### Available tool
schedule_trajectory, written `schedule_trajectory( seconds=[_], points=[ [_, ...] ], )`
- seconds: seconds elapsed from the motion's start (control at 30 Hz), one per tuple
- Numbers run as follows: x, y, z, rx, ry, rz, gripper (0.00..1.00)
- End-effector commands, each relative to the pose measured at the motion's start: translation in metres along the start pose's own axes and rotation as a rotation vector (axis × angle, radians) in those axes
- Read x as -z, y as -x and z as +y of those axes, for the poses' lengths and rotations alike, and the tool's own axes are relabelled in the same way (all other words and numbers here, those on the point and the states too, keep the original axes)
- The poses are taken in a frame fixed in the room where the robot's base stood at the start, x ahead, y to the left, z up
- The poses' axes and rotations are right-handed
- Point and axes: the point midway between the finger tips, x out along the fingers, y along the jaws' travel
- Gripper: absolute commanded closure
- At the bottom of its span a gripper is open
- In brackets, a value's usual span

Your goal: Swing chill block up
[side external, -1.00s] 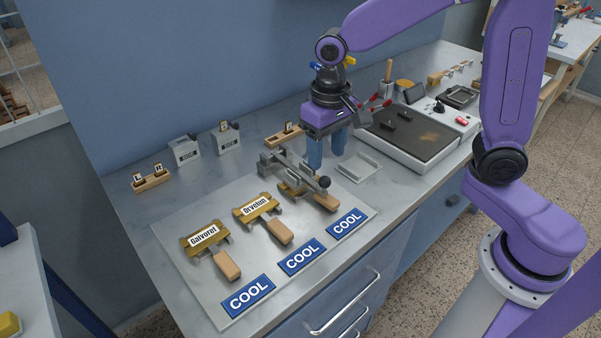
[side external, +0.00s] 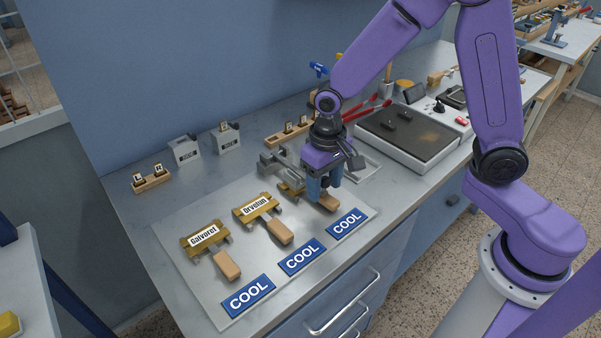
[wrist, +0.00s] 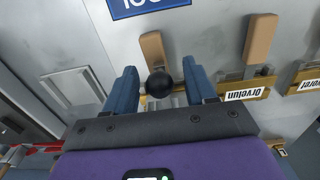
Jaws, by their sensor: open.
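The chill block (side external: 279,160) is a grey metal piece with an arm at the back of the third cooling place. Its lever ends in a black ball knob (wrist: 159,84). In the side view my gripper (side external: 323,192) is low over this place and hides the knob and most of the lever. In the wrist view my open gripper (wrist: 159,76) has one blue finger on each side of the knob, with small gaps. The tool beneath has a brass head (side external: 288,188) and a wooden handle (side external: 328,203); its head is mostly covered.
Two brass tools, labelled Galvoret (side external: 205,236) and Drvolun (side external: 256,206), lie to the left on the grey plate (side external: 180,262). Blue COOL signs (side external: 301,257) line its front. A hot plate (side external: 405,135) and a pale tray (side external: 365,168) are right and behind.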

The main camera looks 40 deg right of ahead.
Motion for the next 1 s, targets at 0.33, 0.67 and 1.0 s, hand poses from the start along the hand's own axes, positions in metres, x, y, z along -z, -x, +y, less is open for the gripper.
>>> schedule_trajectory(
  seconds=[0.33,0.67,1.0],
  points=[
    [0.0,0.0,0.0,0.0,0.0,0.0,0.77],
    [0.002,0.005,0.0,0.0,0.0,0.001,0.9],
    [0.008,0.025,-0.001,0.002,0.0,0.005,0.9]
  ],
)
